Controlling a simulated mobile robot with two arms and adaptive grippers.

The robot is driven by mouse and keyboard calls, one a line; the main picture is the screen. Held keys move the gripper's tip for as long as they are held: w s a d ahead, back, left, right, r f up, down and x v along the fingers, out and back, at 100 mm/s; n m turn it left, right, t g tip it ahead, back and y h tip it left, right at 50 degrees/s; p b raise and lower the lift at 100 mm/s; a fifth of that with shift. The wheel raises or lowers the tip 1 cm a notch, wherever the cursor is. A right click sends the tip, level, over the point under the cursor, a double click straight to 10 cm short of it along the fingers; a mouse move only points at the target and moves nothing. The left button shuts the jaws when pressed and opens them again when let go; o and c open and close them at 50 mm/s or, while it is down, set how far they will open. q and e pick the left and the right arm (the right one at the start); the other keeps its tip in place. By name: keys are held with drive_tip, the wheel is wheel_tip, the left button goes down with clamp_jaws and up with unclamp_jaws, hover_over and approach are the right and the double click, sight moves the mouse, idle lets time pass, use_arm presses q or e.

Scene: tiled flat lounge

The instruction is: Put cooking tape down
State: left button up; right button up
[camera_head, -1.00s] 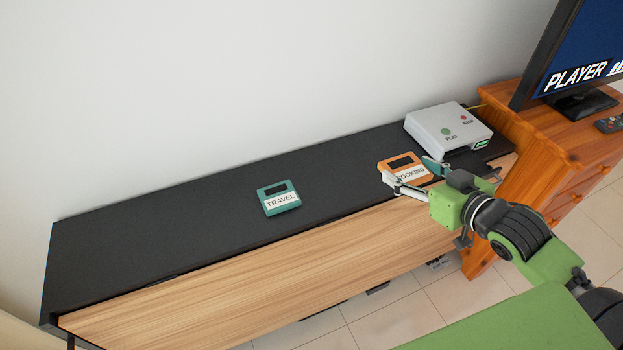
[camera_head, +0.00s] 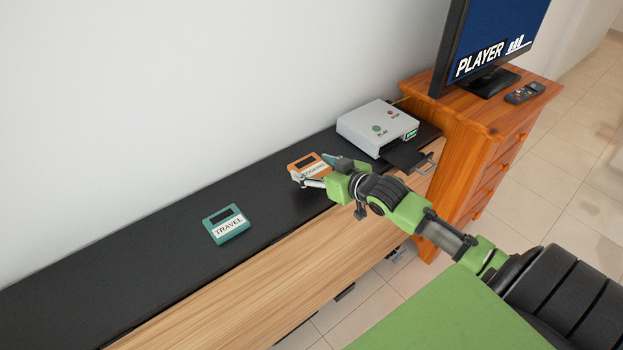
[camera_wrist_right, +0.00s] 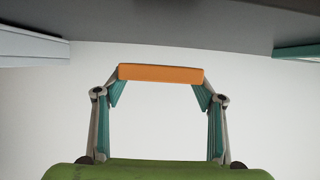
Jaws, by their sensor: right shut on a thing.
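The orange cooking tape (camera_head: 308,168), with a white label and a dark window, is between the fingers of my right gripper (camera_head: 322,172), which is shut on it. In the right wrist view the tape's orange edge (camera_wrist_right: 160,73) spans the two fingertips (camera_wrist_right: 160,82). It appears a little above the black top of the low cabinet (camera_head: 130,255), with a gap to the surface in the wrist view. The teal travel tape (camera_head: 226,224) lies on the cabinet top, left of and nearer than the cooking tape. My left gripper is not in view.
A grey player box (camera_head: 377,128) with green and red buttons stands right of my gripper, a dark tray (camera_head: 408,157) sticking out of it. An orange wooden drawer unit (camera_head: 470,150) bears a screen (camera_head: 490,40) and remote (camera_head: 525,93). The cabinet's left part is clear.

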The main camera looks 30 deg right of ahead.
drive_tip(key=shift+w+f, duration=0.6)
drive_tip(key=shift+f, duration=1.6)
drive_tip(key=shift+f, duration=0.2)
drive_tip(key=o, duration=1.1)
drive_tip(key=shift+r, duration=0.1)
drive_tip(key=shift+r, duration=0.1)
drive_tip(key=p+v, duration=0.1)
drive_tip(key=v, duration=1.1)
